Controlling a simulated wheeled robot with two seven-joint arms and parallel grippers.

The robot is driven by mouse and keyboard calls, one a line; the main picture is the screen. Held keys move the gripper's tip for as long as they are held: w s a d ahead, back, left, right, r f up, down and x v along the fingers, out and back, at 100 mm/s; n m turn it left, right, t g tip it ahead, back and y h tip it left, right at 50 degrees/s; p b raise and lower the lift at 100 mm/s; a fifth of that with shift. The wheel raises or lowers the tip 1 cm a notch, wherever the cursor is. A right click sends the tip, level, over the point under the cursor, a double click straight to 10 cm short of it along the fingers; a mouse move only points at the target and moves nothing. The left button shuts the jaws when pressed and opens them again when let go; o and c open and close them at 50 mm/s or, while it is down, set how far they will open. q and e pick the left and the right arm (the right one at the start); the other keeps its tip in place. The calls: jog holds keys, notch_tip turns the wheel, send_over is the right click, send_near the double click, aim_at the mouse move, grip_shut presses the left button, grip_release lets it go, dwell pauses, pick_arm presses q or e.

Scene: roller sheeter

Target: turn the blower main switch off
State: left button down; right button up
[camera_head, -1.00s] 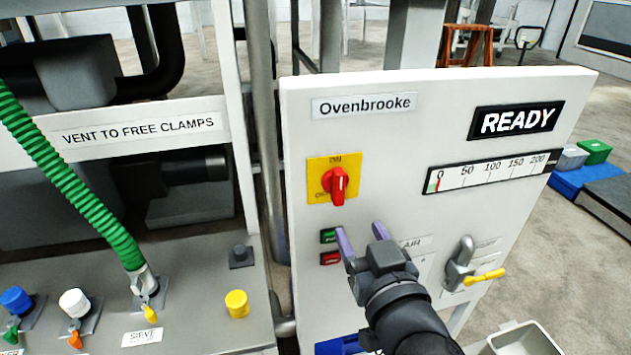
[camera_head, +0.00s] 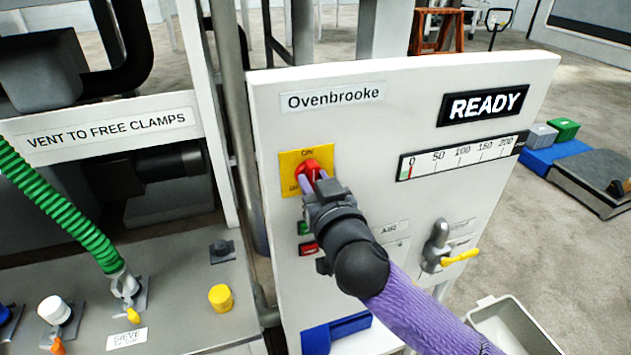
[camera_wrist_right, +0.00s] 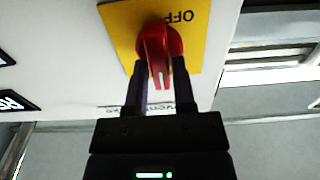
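The blower main switch, a red rotary knob (camera_head: 310,172) on a yellow plate (camera_head: 291,187), is on the upper left of the white panel. ON is printed above it. The knob's handle still lines up toward ON. My right gripper (camera_head: 313,183) is at the knob with a finger on either side of its handle. In the right wrist view the knob (camera_wrist_right: 158,44) sits between the fingertips with little or no gap, and OFF reads upside down on the plate (camera_wrist_right: 196,40). My left gripper is not in view.
Green and red push buttons (camera_head: 308,249) sit below the switch, partly behind my right gripper. A grey lever valve with a yellow handle (camera_head: 460,257) is at the panel's lower right. The READY display (camera_head: 485,104) is above a gauge (camera_head: 463,156). A clamp bench (camera_head: 180,275) stands left.

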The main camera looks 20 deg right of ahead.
grip_shut()
jog(key=n+p, duration=0.1)
jog(key=n, duration=0.2)
jog(key=shift+a+r+p, duration=0.1)
jog(key=shift+p, duration=0.3)
jog(key=n+p, duration=0.2)
jog(key=n, duration=0.2)
jog(key=shift+a+n, duration=0.1)
jog(key=shift+n, duration=0.3)
jog(key=n+p, duration=0.1)
jog(key=n, duration=0.1)
jog(key=n+p, duration=0.1)
jog(key=n, duration=0.2)
jog(key=shift+a+f, duration=0.1)
jog(key=shift+f, duration=0.1)
jog(key=shift+f+n+p, duration=0.2)
jog(key=shift+n+p, duration=0.45)
jog(key=shift+n, duration=1.85)
